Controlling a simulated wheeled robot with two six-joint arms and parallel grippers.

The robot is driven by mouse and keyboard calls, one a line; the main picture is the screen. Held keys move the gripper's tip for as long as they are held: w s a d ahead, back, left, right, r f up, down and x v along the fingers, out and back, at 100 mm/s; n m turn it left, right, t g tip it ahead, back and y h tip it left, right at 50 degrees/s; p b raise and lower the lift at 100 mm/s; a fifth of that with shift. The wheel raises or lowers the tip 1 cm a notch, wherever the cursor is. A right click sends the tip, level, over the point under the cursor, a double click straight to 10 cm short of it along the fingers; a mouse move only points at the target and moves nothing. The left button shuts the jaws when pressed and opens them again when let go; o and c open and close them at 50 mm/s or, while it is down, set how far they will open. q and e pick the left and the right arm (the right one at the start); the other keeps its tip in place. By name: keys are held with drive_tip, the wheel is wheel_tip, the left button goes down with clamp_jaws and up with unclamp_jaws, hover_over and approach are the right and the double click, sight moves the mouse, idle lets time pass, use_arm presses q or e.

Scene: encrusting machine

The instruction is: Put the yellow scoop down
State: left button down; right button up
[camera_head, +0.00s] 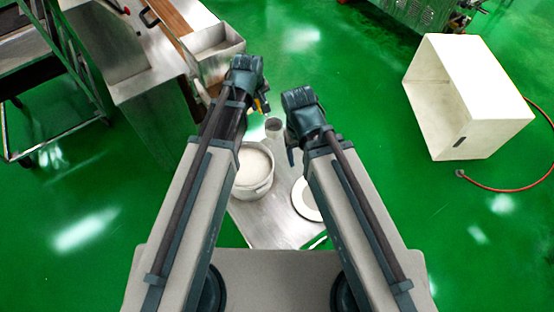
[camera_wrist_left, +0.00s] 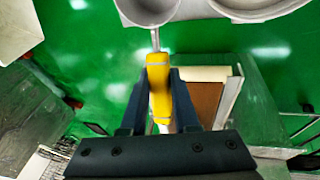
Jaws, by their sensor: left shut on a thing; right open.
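The yellow scoop (camera_wrist_left: 158,82) has its handle between the two fingers of my left gripper (camera_wrist_left: 155,95), which is shut on it. Its grey round cup (camera_wrist_left: 148,10) points away from the gripper at the top of the left wrist view. In the head view the left gripper (camera_head: 262,103) shows a bit of yellow, and the scoop's cup (camera_head: 273,126) hangs beyond a white pot of pale contents (camera_head: 254,172). My right gripper (camera_head: 290,147) is open, right of the cup, with its fingers mostly hidden by its own wrist.
A steel table (camera_head: 268,228) in front of me carries the pot and a white round plate (camera_head: 306,200), partly covered by my right arm. A steel machine (camera_head: 150,70) stands at the upper left. A white open box (camera_head: 480,90) sits on the green floor at the right.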

use_arm(q)
drive_tip(key=shift+s+d+f+b, duration=0.15)
drive_tip(key=shift+f, duration=0.25)
drive_tip(key=shift+s+d+f+b, duration=0.1)
drive_tip(key=shift+s+f+b, duration=0.05)
drive_tip(key=shift+f, duration=0.25)
use_arm(e)
drive_tip(key=shift+f, duration=0.8)
use_arm(q)
wheel_tip(320, 180, down, 14)
drive_tip(key=b, duration=1.4)
use_arm(e)
wheel_tip(320, 180, down, 14)
use_arm(q)
drive_tip(key=shift+w+r, duration=0.1)
drive_tip(key=shift+r, duration=0.05)
use_arm(e)
drive_tip(key=shift+r, duration=0.15)
